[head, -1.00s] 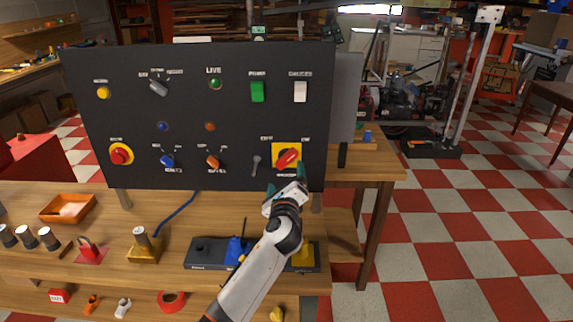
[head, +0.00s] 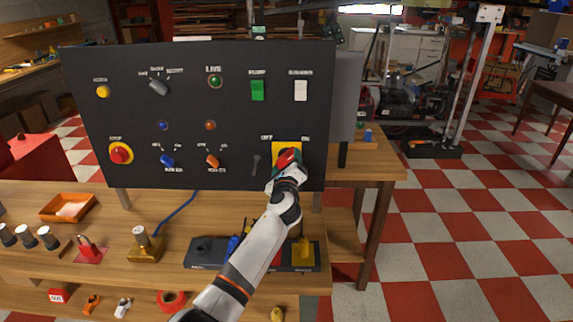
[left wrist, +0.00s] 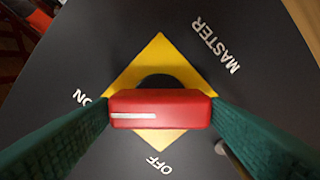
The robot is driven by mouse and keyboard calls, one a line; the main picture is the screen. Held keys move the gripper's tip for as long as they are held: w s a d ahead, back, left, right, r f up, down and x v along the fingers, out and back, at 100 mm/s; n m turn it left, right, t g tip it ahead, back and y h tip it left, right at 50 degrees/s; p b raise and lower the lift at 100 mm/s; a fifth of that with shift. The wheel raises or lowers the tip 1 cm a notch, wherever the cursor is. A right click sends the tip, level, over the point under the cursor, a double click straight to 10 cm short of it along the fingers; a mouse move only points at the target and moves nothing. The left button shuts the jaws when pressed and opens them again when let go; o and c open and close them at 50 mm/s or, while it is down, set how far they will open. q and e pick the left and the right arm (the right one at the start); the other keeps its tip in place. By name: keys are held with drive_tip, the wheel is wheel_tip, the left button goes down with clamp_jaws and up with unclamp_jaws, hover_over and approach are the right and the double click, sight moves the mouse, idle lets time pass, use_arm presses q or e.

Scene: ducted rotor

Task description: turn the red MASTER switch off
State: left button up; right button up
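The red MASTER switch handle (head: 288,156) sits on a yellow plate (head: 279,148) at the panel's lower right. In the left wrist view the red handle (left wrist: 160,109) lies level across the picture, and its white mark points left to ON. OFF is printed below it and MASTER at the upper right. My left gripper (left wrist: 160,103) has one green finger flush against each end of the handle and is shut on it. In the head view my left gripper (head: 288,164) covers the handle's lower part. My right gripper is not in view.
The black panel (head: 215,115) carries a green LIVE lamp (head: 214,81), a green rocker (head: 257,90), a white rocker (head: 300,91), a red stop button (head: 121,153) and small knobs. A key-like lever (head: 256,163) is close left of the yellow plate. Several items lie on the bench below.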

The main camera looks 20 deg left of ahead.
use_arm(q)
drive_tip(key=c, duration=0.5)
drive_tip(key=n+b, duration=0.3)
drive_tip(key=n, duration=0.2)
drive_tip(key=shift+f+b, duration=0.2)
drive_tip(key=shift+b, duration=0.15)
drive_tip(key=n+b, duration=0.2)
drive_tip(key=n, duration=0.2)
drive_tip(key=n+b, duration=0.2)
drive_tip(key=n, duration=0.1)
drive_tip(key=shift+n, duration=0.3)
drive_tip(key=n+b, duration=0.2)
drive_tip(key=n, duration=0.3)
drive_tip(key=shift+b, duration=0.3)
drive_tip(key=shift+r+n, duration=0.1)
drive_tip(key=shift+n, duration=0.2)
